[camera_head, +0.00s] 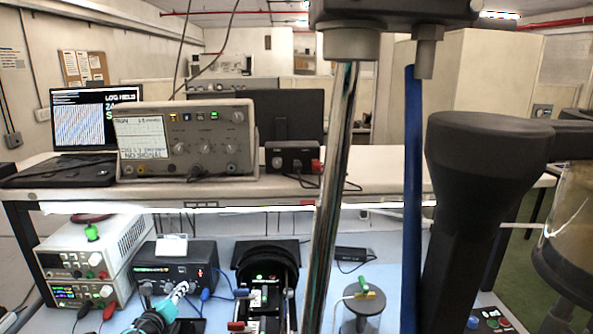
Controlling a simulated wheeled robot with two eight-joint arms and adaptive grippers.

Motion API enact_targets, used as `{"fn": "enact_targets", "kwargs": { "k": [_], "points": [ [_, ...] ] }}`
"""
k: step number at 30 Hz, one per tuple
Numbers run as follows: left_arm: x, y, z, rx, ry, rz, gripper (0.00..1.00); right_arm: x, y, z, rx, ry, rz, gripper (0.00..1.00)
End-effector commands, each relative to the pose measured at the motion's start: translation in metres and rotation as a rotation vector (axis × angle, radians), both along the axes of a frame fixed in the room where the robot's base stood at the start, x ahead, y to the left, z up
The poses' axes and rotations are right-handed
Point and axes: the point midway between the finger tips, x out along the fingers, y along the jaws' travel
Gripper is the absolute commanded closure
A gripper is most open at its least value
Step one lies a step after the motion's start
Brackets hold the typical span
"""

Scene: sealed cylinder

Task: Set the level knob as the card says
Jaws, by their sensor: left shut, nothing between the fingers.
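A black box (203,258) with a small lit green readout and a red light on its front stands on the light blue bench, left of centre. A small white card (171,240) stands on its top; its writing is too small to read. My left gripper (180,291), teal, black and pale, comes up from the bottom edge. Its fingers are shut and empty, close to the lower front of the box. They hide part of that front, and whether they touch a knob cannot be told. My right gripper is not in view.
Stacked grey power supplies (75,268) stand left of the box, with cables in front. A black ring-shaped device (267,262) stands to its right. An oscilloscope (185,140) sits on the shelf above. A metal post (335,190) rises right of centre.

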Motion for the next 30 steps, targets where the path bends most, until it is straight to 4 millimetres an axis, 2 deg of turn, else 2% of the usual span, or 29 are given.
{"fn": "enact_targets", "kwargs": {
  "k": [9, 30],
  "points": [
    [-0.0003, 0.0037, -0.0050, 0.003, 0.002, -0.001, 1.00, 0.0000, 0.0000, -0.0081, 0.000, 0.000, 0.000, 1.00],
    [-0.0017, 0.0092, 0.0018, 0.003, 0.002, -0.002, 1.00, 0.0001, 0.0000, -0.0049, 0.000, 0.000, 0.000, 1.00]
  ]
}}
